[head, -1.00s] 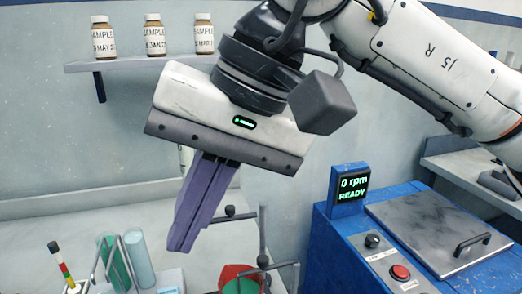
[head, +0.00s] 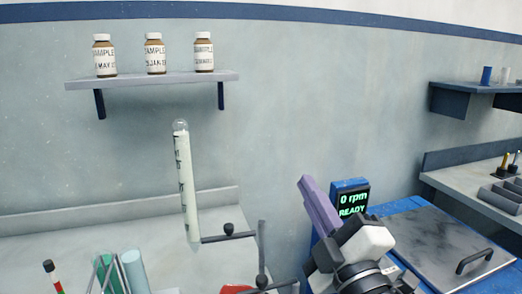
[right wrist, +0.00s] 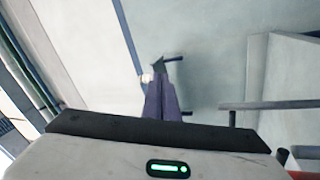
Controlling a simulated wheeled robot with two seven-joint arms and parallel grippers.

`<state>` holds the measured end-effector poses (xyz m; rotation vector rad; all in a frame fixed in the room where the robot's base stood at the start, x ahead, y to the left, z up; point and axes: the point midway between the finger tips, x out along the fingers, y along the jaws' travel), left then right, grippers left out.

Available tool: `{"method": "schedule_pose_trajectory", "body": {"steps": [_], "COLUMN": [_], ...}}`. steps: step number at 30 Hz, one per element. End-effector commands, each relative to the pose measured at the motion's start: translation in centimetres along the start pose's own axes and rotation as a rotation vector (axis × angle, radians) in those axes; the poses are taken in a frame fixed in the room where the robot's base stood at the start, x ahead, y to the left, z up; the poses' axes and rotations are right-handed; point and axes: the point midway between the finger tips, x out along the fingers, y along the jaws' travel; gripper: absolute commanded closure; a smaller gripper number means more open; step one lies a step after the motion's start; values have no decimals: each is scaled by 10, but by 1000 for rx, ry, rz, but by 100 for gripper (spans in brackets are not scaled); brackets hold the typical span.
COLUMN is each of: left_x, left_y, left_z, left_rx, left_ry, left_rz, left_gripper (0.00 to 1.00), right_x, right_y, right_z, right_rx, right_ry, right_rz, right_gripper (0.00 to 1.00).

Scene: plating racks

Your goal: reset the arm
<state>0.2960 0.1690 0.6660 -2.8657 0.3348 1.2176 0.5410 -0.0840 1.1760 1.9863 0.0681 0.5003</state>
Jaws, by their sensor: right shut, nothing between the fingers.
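My right gripper (head: 305,182) is low in the head view, in front of the blue machine, with its purple fingers pointing up and to the left. The fingers are pressed together with nothing between them. They also show in the right wrist view (right wrist: 160,88), closed and pointing away toward the wall. My left gripper is not in the head view.
A blue machine with a display (head: 353,205) reading "0 rpm READY" stands right of my gripper. A graduated glass tube (head: 187,185) is held upright by a clamp stand (head: 262,255). Several tubes (head: 132,272) stand lower left. Three sample bottles (head: 154,55) sit on a shelf (head: 150,80).

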Motion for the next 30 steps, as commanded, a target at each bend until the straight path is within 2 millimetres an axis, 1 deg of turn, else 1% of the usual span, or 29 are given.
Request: {"method": "schedule_pose_trajectory", "body": {"steps": [1, 2, 3, 5, 6, 8, 9, 11, 12, 15, 18, 24, 28, 29, 30], "left_x": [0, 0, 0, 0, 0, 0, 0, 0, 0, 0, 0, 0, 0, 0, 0], "left_y": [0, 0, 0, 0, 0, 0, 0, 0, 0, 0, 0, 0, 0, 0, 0], "left_z": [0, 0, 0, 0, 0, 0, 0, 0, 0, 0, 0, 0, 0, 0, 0], "left_rx": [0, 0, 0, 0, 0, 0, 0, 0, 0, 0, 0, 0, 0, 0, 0], "left_ry": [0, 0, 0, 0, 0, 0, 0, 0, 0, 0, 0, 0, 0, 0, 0], "left_rz": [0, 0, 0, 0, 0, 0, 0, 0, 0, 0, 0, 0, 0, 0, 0], "left_gripper": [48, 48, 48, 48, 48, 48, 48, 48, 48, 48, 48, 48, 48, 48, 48], "right_x": [-16, -26, -41, -68, -88, -122, -146, -183, -207, -260, -303, -376, -418, -422, -416], "right_y": [-25, -40, -58, -86, -104, -129, -145, -166, -177, -198, -210, -222, -225, -227, -236], "right_z": [28, 43, 62, 88, 103, 122, 133, 146, 152, 160, 163, 159, 153, 153, 156], "right_rx": [90, 143, 212, 311, 375, 464, 522, 601, 646, 735, 798, 884, 924, 931, 938], "right_ry": [-94, -151, -227, -343, -422, -542, -623, -744, -818, -980, -1111, -1333, -1465, -1477, -1449], "right_rz": [-79, -123, -180, -262, -314, -389, -437, -502, -540, -616, -672, -756, -801, -804, -795], "right_gripper": [100, 100, 100, 100, 100, 100, 100, 100, 100, 100, 100, 100, 100, 100, 100]}}
